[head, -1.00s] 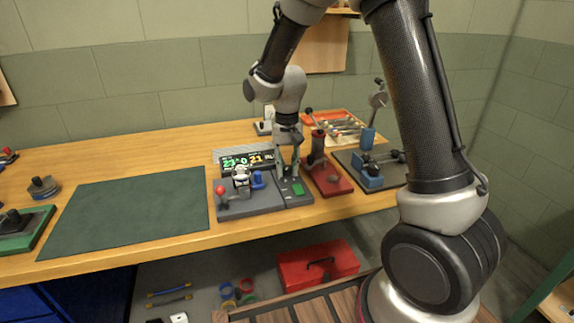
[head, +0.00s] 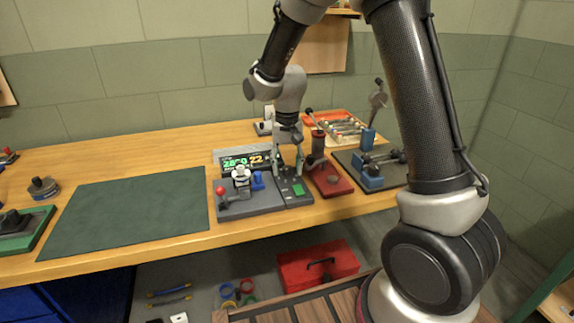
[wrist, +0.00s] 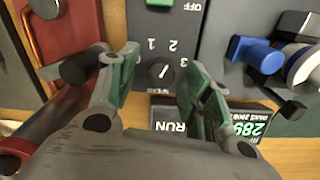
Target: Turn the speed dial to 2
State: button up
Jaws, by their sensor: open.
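The speed dial (wrist: 160,74) is a small dark round knob on the grey control panel (wrist: 150,22). Its marks 1, 2 and 3 and the word SPEED appear upside down in the wrist view. The dial's pale pointer line seems to lean toward the 2 and 3 side; the exact setting is hard to tell. My gripper (wrist: 166,80) is open, with one green-padded finger on each side of the dial and gaps between. In the head view my gripper (head: 287,168) is over the panel's right part and hides the dial.
A red-based tool (head: 328,182) stands close right.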

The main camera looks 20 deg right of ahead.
aim_at(287, 167)
notch_tip(287, 167, up, 12)
dwell(0.4)
jog(key=shift+f, duration=0.15)
